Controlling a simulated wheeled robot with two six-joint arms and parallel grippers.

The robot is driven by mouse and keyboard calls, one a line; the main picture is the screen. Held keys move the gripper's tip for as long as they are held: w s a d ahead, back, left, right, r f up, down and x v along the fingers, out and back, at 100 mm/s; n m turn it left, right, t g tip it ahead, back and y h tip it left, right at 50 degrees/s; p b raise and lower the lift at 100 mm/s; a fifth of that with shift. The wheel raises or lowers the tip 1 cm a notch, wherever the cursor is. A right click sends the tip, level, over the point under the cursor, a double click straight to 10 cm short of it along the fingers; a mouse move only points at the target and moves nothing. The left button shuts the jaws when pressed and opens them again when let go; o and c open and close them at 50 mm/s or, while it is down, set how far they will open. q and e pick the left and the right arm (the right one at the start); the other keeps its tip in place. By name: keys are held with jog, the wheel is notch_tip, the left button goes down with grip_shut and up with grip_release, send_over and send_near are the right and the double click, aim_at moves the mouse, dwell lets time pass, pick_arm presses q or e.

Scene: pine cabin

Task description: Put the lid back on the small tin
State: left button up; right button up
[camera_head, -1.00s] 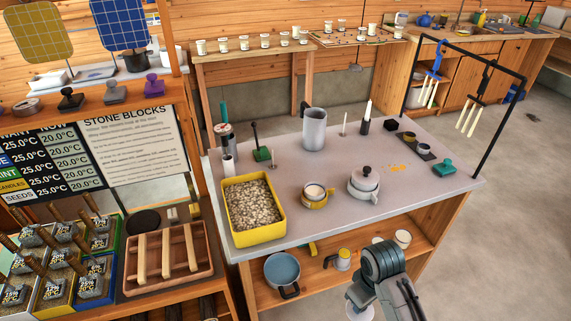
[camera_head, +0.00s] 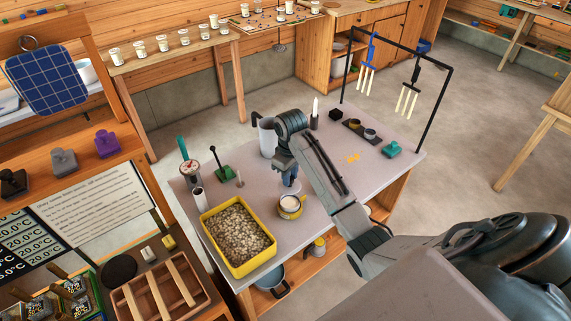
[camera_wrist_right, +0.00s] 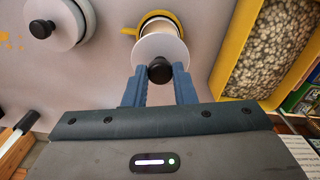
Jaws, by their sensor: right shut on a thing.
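The small yellow tin (camera_head: 291,208) stands on the grey worktop, open, with pale contents; it also shows in the wrist view (camera_wrist_right: 159,17). My right gripper (camera_wrist_right: 160,78) is shut on the black knob of a pale round lid (camera_wrist_right: 155,48). The lid covers part of the tin's opening in the wrist view; I cannot tell whether it touches the rim. In the head view my right gripper (camera_head: 290,182) is just behind the tin and hides most of the lid. My left gripper is not in view.
A yellow bin of pebbles (camera_head: 238,238) stands close left of the tin. A lidded pale pot (camera_wrist_right: 55,22) stands at the left in the wrist view. A grey jug (camera_head: 267,138) is behind my gripper. A black rack (camera_head: 405,53) edges the worktop's far right.

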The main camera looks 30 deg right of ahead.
aim_at(291, 186)
jog(key=shift+s+f, duration=0.25)
jog(key=shift+f, duration=0.5)
jog(key=shift+d+f+b, duration=0.1)
jog(key=shift+f+b, duration=0.25)
jog(key=shift+f, duration=2)
jog(key=shift+f+p, duration=0.15)
jog(key=shift+p, duration=0.15)
jog(key=shift+w, duration=0.1)
jog(key=o, duration=1.5)
jog(key=shift+r, duration=3.5)
